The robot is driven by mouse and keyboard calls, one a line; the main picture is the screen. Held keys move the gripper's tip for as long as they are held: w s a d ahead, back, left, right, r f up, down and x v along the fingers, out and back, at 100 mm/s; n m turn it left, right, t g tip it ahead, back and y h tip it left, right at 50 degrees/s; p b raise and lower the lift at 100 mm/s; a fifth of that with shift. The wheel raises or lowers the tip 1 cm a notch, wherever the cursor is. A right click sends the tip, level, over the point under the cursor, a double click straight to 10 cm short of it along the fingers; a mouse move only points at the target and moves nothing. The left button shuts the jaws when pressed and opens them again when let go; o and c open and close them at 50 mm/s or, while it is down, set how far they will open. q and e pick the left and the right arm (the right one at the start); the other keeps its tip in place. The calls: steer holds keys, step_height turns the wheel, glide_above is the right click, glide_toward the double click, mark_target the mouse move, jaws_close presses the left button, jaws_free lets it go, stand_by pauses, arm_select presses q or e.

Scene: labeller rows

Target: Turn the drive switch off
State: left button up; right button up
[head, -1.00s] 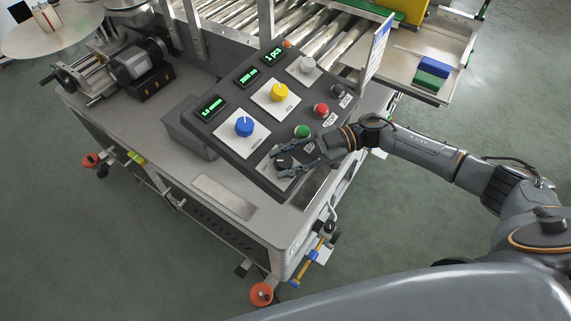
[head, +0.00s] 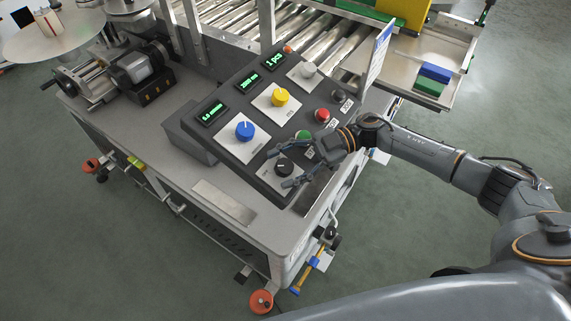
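The sloped dark control panel (head: 217,145) stands on the machine's grey table. A black knob (head: 283,167) on a white plate sits at its near right corner; it looks like the drive switch, but its label is too small to read. My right gripper (head: 281,169) comes in from the right and is open. Its two fingers lie on either side of the black knob as seen from here, with a gap to it. I cannot tell how high the fingertips are over the panel or which way the knob points. My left gripper is out of view.
A red button (head: 322,115), blue knob (head: 244,130), yellow knob (head: 280,97) and grey knob (head: 308,70) are also on the panel. An upright sign plate (head: 379,50) stands at its right.

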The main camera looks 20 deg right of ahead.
steer(key=shift+d, duration=0.1)
steer(key=w+d+r, duration=0.1)
steer(key=d, duration=1)
steer(key=shift+d+r, duration=0.25)
steer(key=shift+d, duration=0.1)
